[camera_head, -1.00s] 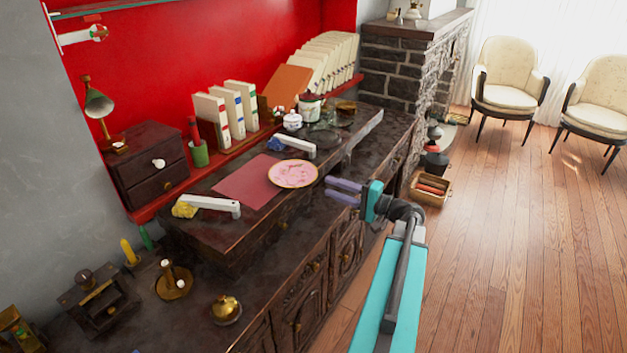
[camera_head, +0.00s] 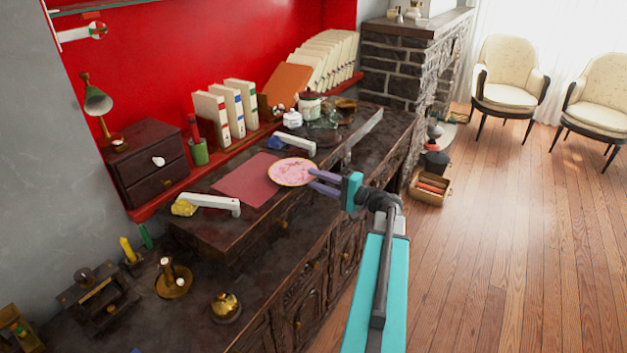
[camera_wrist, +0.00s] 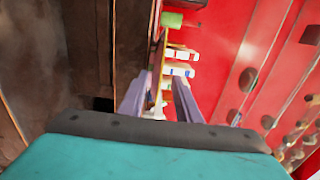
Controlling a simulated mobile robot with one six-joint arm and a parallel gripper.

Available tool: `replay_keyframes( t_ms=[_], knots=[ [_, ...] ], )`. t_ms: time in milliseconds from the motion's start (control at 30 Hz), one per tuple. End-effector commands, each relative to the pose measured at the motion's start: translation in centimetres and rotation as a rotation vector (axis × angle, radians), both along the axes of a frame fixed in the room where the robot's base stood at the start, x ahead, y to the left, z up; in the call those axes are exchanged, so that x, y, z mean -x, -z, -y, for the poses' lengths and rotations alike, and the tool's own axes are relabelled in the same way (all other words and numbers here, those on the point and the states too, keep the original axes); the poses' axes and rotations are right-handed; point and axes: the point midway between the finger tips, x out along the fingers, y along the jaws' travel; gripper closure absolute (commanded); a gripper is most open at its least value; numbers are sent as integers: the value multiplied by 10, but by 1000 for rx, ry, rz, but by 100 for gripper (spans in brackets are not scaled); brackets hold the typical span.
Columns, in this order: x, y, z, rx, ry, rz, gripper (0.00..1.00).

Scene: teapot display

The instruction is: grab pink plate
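The pink plate (camera_head: 291,172) has a patterned face and a pale gold rim. It lies on the raised part of the dark cabinet, partly over a dark red mat (camera_head: 247,183). My gripper (camera_head: 311,179) has two purple fingers and is at the plate's right edge. The fingers are apart, and the upper one overlaps the rim in the head view. I cannot tell whether the rim is between them or touched. In the wrist view, my gripper (camera_wrist: 158,84) shows a gap between its fingers, with a pale sliver there that I cannot identify surely.
White-handled pieces (camera_head: 212,203) and (camera_head: 295,142) stand on either side of the mat. A white jar (camera_head: 292,118) and books (camera_head: 240,105) are behind. A brass bell (camera_head: 226,306) and a candle holder (camera_head: 173,280) stand on the lower top. Open floor is at the right.

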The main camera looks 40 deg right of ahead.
Motion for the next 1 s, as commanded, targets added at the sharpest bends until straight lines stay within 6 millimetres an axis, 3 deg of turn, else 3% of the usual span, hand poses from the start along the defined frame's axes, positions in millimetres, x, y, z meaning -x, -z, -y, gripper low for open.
replay_keyframes(
  t_ms=[133, 467, 867, 1000],
  knots=[
    [0, 0, 0, 0, 0, 0, 71],
    [0, 0, 0, 0, -1, 0, 99],
    [0, -2, 0, 0, -1, 2, 100],
    [0, -11, 0, 0, -1, 2, 100]
  ],
)
